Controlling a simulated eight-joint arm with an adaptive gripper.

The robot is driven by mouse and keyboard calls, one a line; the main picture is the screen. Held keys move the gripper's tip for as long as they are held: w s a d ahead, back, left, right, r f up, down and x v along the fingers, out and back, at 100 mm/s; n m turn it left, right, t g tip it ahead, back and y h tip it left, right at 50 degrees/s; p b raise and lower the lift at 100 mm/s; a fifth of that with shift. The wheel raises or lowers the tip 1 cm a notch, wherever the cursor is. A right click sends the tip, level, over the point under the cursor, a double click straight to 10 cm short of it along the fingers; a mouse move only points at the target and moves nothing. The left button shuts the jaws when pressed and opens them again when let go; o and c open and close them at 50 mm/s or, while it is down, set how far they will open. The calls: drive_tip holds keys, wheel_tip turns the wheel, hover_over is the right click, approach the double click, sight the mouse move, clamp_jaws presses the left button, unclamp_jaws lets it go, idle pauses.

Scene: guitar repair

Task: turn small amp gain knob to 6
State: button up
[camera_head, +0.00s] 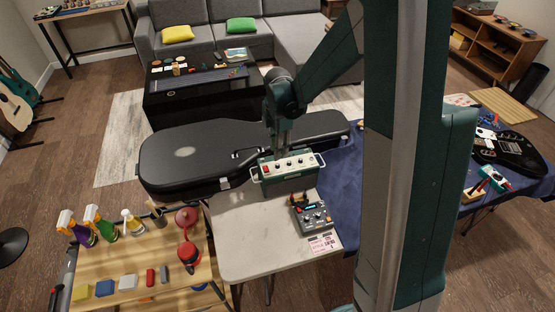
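The small amp (290,173) is a teal box with a pale top panel and white side handles. It stands at the back of the light table, in front of the black guitar case. A row of small dark knobs (289,163) runs along its panel. The knob labels and the gain setting are too small to read. My gripper (281,149) points down at the back edge of the amp's panel, around its middle. Its fingertips are tiny and partly lost against the dark case and amp. I cannot tell whether they touch a knob, or whether they are open or shut.
A grey pedal-like device (312,215) and a pink card (324,244) lie in front of the amp on the light table (245,240). The black guitar case (190,155) lies behind. A wooden cart (130,265) with spray bottles stands left. My arm column blocks the right.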

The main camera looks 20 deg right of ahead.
sight(277, 165)
drive_tip(key=shift+f, duration=0.25)
idle(0.3)
drive_tip(key=shift+f, duration=3.75)
clamp_jaws()
